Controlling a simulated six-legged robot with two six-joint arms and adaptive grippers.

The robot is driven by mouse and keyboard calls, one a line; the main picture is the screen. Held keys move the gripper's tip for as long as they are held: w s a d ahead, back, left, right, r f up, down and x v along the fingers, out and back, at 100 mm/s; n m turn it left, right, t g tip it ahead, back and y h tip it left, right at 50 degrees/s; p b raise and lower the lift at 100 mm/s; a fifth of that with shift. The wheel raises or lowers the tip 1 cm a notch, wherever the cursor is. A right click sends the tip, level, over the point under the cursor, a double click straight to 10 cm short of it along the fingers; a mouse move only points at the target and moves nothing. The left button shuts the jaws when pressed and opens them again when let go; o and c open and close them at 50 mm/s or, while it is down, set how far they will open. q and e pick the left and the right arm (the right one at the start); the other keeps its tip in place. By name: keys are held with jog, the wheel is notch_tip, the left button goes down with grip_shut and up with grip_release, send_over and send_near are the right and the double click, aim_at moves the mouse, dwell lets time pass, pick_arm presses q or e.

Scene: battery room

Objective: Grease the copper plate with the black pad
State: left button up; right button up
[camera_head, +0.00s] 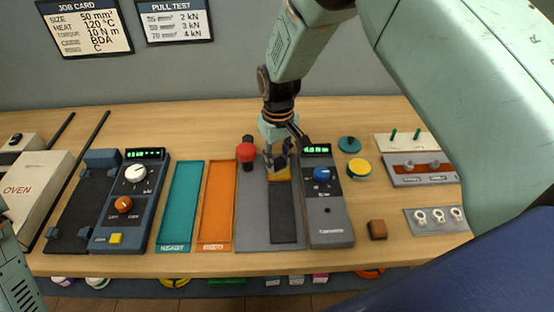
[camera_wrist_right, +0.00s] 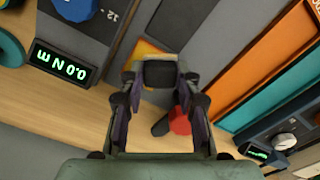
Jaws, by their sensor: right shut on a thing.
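My right gripper (camera_head: 277,158) points down at the back end of a grey press bed (camera_head: 255,225) with a long black strip (camera_head: 286,212). In the right wrist view, its fingers (camera_wrist_right: 160,85) are shut on a dark square block, which looks like the black pad (camera_wrist_right: 160,74). A yellow-orange piece, perhaps the copper plate (camera_head: 279,175), lies just under the gripper; it also shows behind the pad in the wrist view (camera_wrist_right: 148,50). I cannot tell whether pad and piece touch. My left gripper is not in view.
A red-topped knob (camera_head: 246,152) stands close left of the gripper, and a grey unit with a blue dial (camera_head: 322,174) close right. Orange (camera_head: 216,205) and teal (camera_head: 180,205) trays lie left. A yellow round tin (camera_head: 359,168) and brown block (camera_head: 377,229) are right.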

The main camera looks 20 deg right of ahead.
notch_tip(320, 180, up, 3)
jog(key=shift+s+a+r+p, duration=0.15)
jog(key=shift+p, duration=0.9)
jog(key=shift+r, duration=0.35)
jog(key=shift+r+p, duration=0.15)
jog(key=shift+p, duration=0.3)
